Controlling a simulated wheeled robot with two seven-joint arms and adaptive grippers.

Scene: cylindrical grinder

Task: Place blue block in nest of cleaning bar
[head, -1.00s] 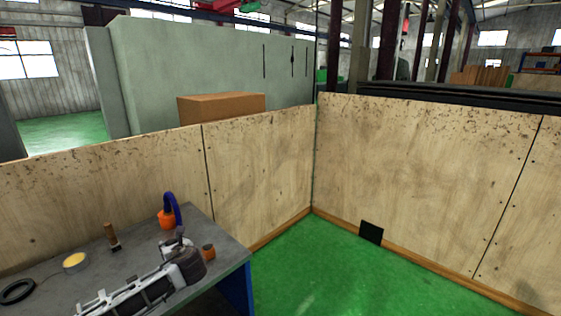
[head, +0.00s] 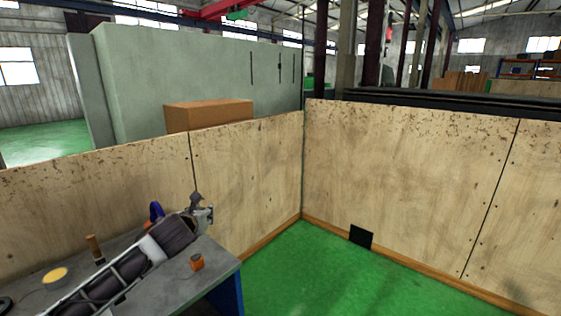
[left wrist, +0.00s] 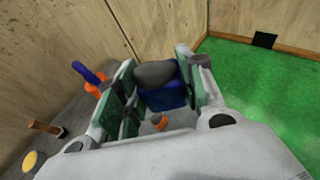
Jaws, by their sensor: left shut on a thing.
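My left gripper (head: 204,212) is raised over the far right part of the grey table in the head view. In the left wrist view its two fingers (left wrist: 157,68) are shut on the blue block (left wrist: 165,97), which has a dark grey rounded piece at its top. In the head view the block is mostly hidden, and only a grey bit shows at the gripper. I cannot make out a cleaning bar or its nest in either view. My right gripper is not in view.
Plywood walls (head: 245,180) stand behind.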

